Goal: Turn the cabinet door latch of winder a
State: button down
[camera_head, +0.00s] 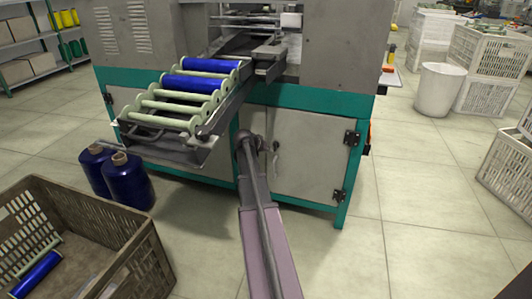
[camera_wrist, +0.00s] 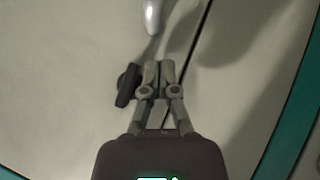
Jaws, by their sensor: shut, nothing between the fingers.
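The winder's cabinet door (camera_head: 308,160) is a pale grey panel in a teal frame, and it looks closed. A small dark latch (camera_wrist: 127,85) shows in the wrist view, just left of my fingers. My gripper (camera_wrist: 158,68) is shut and empty in front of the panel, its fingertips beside the latch. Whether they touch it I cannot tell. A silvery handle (camera_wrist: 152,15) lies beyond the fingertips. In the head view my arm partly covers my gripper (camera_head: 262,146) near the door's left edge, and the latch is hard to make out there.
A rack (camera_head: 150,120) of blue and pale bobbins juts out left of my arm. Two dark blue thread cones (camera_head: 128,183) stand on the floor below it. A brown crate (camera_head: 120,250) is at the lower left.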

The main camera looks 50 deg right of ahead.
jog(key=shift+s+d+r, duration=0.1)
jog(key=shift+s, duration=0.1)
jog(key=shift+s+d+r+p, duration=0.2)
jog(key=shift+s+d+p, duration=0.15)
jog(key=shift+s, duration=0.4)
jog(key=w+a, duration=0.8)
jog(key=a, duration=0.3)
jog(key=shift+w+f, duration=0.2)
jog(key=shift+w, duration=0.1)
jog(key=shift+a, duration=0.15)
dwell(0.7)
